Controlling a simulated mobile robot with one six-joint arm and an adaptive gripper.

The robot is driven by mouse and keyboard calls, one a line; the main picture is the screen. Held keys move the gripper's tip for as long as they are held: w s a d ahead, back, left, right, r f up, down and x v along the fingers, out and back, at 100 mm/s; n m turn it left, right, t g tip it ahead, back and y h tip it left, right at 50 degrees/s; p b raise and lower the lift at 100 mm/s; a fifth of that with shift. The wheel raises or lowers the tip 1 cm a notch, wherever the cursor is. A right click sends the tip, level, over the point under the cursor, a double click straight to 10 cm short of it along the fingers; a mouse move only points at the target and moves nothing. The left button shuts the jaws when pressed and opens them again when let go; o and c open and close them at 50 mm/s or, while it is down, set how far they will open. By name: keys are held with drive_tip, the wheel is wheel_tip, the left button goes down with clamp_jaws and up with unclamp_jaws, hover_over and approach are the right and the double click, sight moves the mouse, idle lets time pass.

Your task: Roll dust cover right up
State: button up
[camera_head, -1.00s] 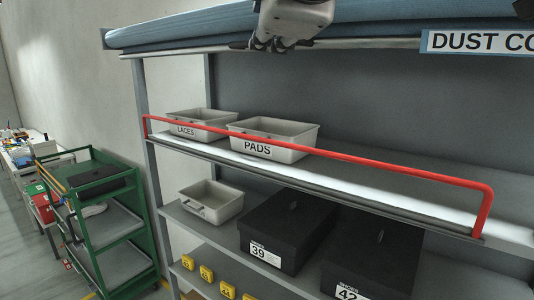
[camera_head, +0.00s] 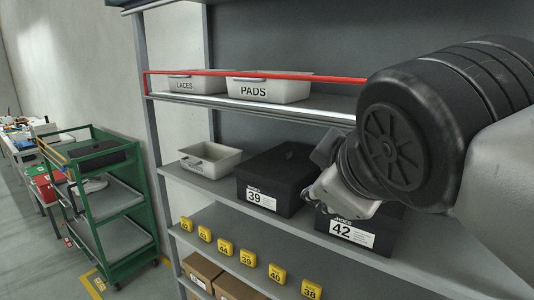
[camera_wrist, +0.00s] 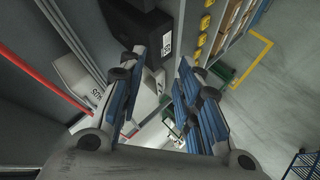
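The blue dust cover is out of sight above the head view; only a thin grey bar (camera_head: 165,4) shows at the top of the shelf. My gripper (camera_head: 325,190) is low, in front of the shelf by the black boxes marked 39 (camera_head: 266,185) and 42 (camera_head: 345,232). In the wrist view my gripper (camera_wrist: 160,70) has its blue-padded fingers spread apart with nothing between them. My arm hides the right part of the shelf.
A red rail (camera_head: 250,73) runs in front of the LACES bin (camera_head: 185,86) and PADS bin (camera_head: 255,91). An empty grey bin (camera_head: 209,160) sits below. Several yellow number tags (camera_head: 247,257) line a lower shelf. A green trolley (camera_head: 100,205) stands left.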

drive_tip(key=s+d+f+m+g+b, duration=0.1)
drive_tip(key=s+f+m+g+b, duration=0.1)
drive_tip(key=f, duration=1.1)
drive_tip(key=s+d+f+m+g+b, duration=0.2)
drive_tip(key=s+f+m+b, duration=0.2)
drive_tip(key=f, duration=1)
drive_tip(key=s+d+f+m+g+b, duration=0.2)
drive_tip(key=s+f+m+b, duration=0.2)
drive_tip(key=s+f+b, duration=0.4)
wheel_tip(320, 180, down, 6)
drive_tip(key=shift+s+f, duration=0.25)
drive_tip(key=shift+s, duration=0.65)
